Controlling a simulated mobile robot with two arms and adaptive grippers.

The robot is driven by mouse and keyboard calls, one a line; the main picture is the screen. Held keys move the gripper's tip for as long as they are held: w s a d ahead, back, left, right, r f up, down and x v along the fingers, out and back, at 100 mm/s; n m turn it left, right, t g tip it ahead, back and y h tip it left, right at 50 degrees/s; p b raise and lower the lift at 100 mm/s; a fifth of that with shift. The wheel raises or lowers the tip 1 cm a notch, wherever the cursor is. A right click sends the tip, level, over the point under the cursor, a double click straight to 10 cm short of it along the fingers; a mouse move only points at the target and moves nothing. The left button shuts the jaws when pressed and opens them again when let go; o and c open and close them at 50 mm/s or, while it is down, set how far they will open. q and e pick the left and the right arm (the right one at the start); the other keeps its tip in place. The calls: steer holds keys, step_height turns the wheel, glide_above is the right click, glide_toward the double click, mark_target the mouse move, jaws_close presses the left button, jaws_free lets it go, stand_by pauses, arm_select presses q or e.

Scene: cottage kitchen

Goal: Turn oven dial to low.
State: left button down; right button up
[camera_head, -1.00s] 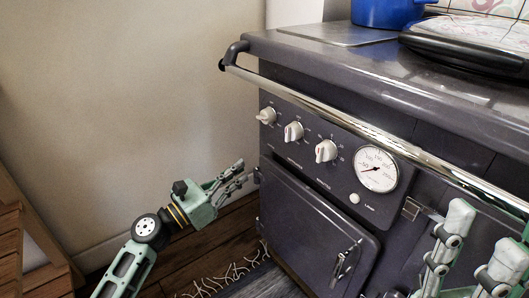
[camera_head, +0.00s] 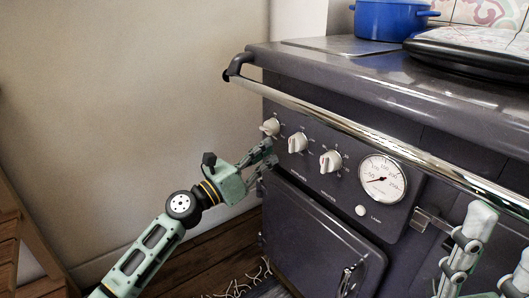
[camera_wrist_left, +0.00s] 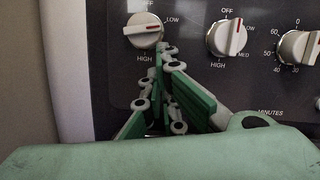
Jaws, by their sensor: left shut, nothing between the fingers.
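The stove front carries a row of three pale dials: a left dial (camera_head: 270,127), a middle dial (camera_head: 297,142) and a right dial (camera_head: 330,161). My right gripper (camera_head: 490,250) is open at the right edge, partly cut off.
A chrome rail (camera_head: 370,128) runs across the stove front above the dials. A gauge (camera_head: 383,178) and oven door (camera_head: 318,240) lie right and below. A blue pot (camera_head: 385,20) stands on top. The wall (camera_head: 130,110) is left.

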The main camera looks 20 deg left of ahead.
arm_select(q)
steer(key=shift+r, duration=0.35)
